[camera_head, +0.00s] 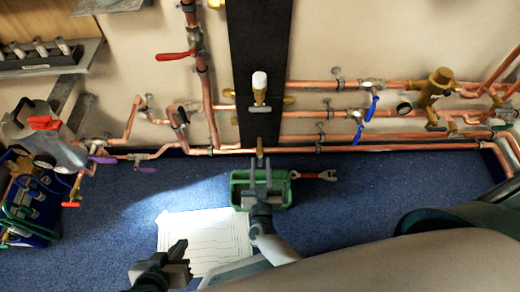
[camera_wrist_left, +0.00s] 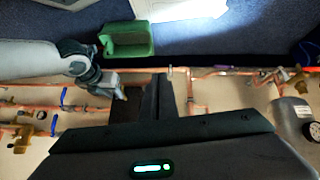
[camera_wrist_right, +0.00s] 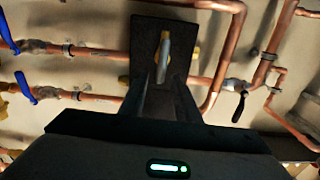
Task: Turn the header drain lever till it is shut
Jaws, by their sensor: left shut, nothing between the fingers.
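No label shows, so I cannot tell for sure which lever is the header drain. A valve with a pale-tipped handle (camera_head: 259,82) and brass body stands on the dark vertical board (camera_head: 258,40). In the right wrist view a grey handle (camera_wrist_right: 163,55) stands ahead of my right gripper (camera_wrist_right: 163,90), in line with the space between its fingers; contact is not visible. In the head view my right gripper (camera_head: 260,172) has its fingers apart, over the green tray. My left gripper (camera_head: 178,258) is shut and empty, low over the floor near the white sheet.
Other levers are red (camera_head: 175,55), blue (camera_head: 372,108) and purple (camera_head: 103,160). Copper pipes (camera_head: 400,148) run along the wall. The green tray (camera_head: 236,180), a red-ended wrench (camera_head: 318,175) and a white sheet (camera_head: 200,235) lie on the blue floor. A blue tank unit (camera_head: 35,215) stands left.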

